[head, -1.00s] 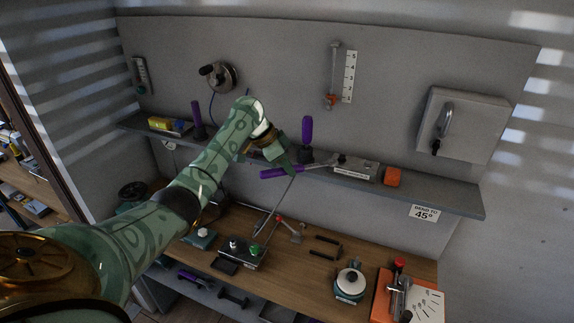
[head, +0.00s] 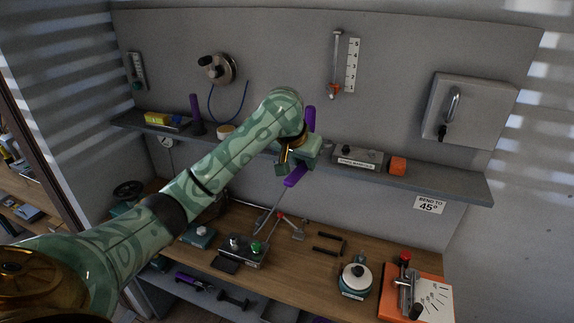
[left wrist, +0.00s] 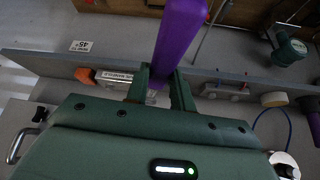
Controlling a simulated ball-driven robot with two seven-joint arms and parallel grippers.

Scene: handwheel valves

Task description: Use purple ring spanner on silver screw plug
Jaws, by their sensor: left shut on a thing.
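My left gripper (head: 298,163) is shut on the purple ring spanner (head: 295,176), in front of the shelf. In the left wrist view, the purple spanner (left wrist: 178,35) rises between the two fingers (left wrist: 161,82) toward the top edge. I cannot tell which fitting is the silver screw plug. A silver knob (head: 235,242) sits beside a green one on a dark block on the bench. My right gripper is not in view.
The grey shelf (head: 440,184) carries a labelled manifold block (head: 358,160), an orange block (head: 398,166) and an upright purple handle (head: 311,118) close behind my gripper. The bench below holds a teal pot (head: 355,278) and an orange board (head: 435,298).

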